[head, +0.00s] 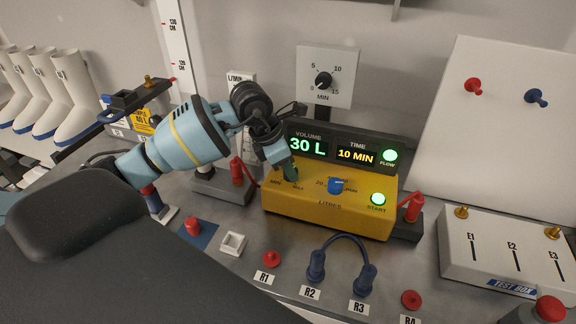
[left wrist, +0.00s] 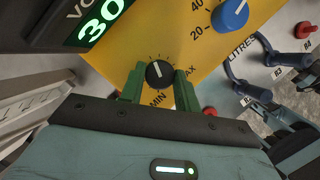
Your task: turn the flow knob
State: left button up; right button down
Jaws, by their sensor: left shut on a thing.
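The flow knob (left wrist: 159,73) is a small black dial on the yellow pump box (head: 333,218), between MIN and MAX marks. My left gripper (head: 289,171) comes down on the left part of the box face and hides most of the knob in the head view. In the left wrist view the green fingers of my left gripper (left wrist: 160,88) are shut on the knob, one at each side. The knob's white pointer faces up in that view.
A blue litres knob (head: 336,186) sits right of the gripper. Green START (head: 378,199) and FLOW (head: 390,155) lamps glow. The display (head: 325,149) reads 30 L and 10 MIN. Blue plugs (head: 316,265) and a red cap (head: 272,258) stand in front; a test box (head: 505,248) is at right.

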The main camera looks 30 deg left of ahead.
pick_arm(q)
jog(key=m, duration=0.1)
jog(key=m+b, duration=0.1)
jog(key=m, duration=0.1)
jog(key=shift+w+a+f+g+h+b, duration=0.15)
jog(key=shift+f+g+h+b, duration=0.1)
jog(key=shift+g+h+b, duration=0.15)
jog(key=shift+m, duration=0.5)
jog(key=shift+r+m+g+b, duration=0.2)
jog(key=shift+m+g+b, duration=0.25)
jog(key=shift+m, duration=0.25)
jog(key=shift+r+h, duration=0.1)
jog(key=shift+h, duration=0.2)
pick_arm(e)
jog(key=shift+g, duration=0.5)
jog(key=s+f, duration=0.1)
jog(key=f, duration=0.1)
jog(key=s+f, duration=0.2)
jog(key=shift+s+a, duration=0.2)
jog(key=shift+a, duration=0.2)
jog(key=shift+r, duration=0.1)
pick_arm(q)
jog(key=o, duration=1)
pick_arm(e)
jog(key=shift+d, duration=0.1)
